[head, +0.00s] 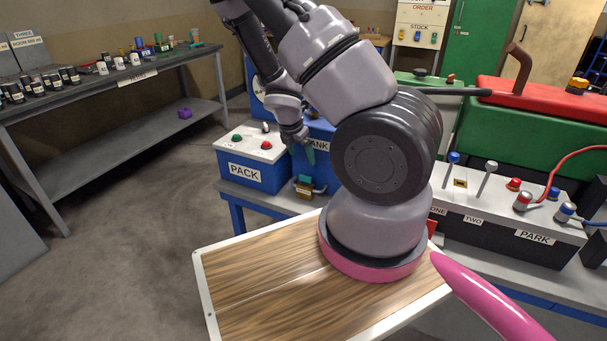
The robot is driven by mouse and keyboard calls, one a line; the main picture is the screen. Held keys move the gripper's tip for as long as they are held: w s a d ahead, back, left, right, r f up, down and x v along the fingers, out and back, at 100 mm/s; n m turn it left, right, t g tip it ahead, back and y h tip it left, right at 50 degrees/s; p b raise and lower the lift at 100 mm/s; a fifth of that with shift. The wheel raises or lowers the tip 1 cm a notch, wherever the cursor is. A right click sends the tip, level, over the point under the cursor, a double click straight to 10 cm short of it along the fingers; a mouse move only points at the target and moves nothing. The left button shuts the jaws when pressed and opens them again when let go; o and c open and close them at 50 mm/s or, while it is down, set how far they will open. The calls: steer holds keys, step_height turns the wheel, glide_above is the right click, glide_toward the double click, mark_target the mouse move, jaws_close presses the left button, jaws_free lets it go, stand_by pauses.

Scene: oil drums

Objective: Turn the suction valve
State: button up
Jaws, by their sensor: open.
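My gripper (307,152) hangs from my arm in front of the blue tank (322,134). It points down, and its teal fingertips are open with nothing seen between them. A small brass-coloured fitting with a teal top (304,186) is low at the front of the tank, just below my fingertips and apart from them. It may be the suction valve, but I see no label that says so. My arm hides much of the tank and its right side.
A blue PACK box (251,161) with green and red buttons stands left of the tank. A PARK panel (510,222) with levers and plugs is at the right. A red and green machine (535,125) stands behind it. A shelf table (110,85) is at the left. Floor between is clear.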

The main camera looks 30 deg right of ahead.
mark_target(305, 176)
steer(key=d+f+n, duration=0.1)
steer(key=f, duration=0.2)
steer(key=w+f+n, duration=0.1)
steer(key=f, duration=0.3)
steer(key=w+d+f, duration=0.1)
steer(key=f, duration=0.2)
steer(key=shift+w+d+f+n, duration=0.2)
steer(key=shift+d+n, duration=0.1)
steer(key=shift+n, duration=0.1)
steer(key=shift+c, duration=0.3)
steer(key=shift+r, duration=0.1)
steer(key=c, duration=1.3)
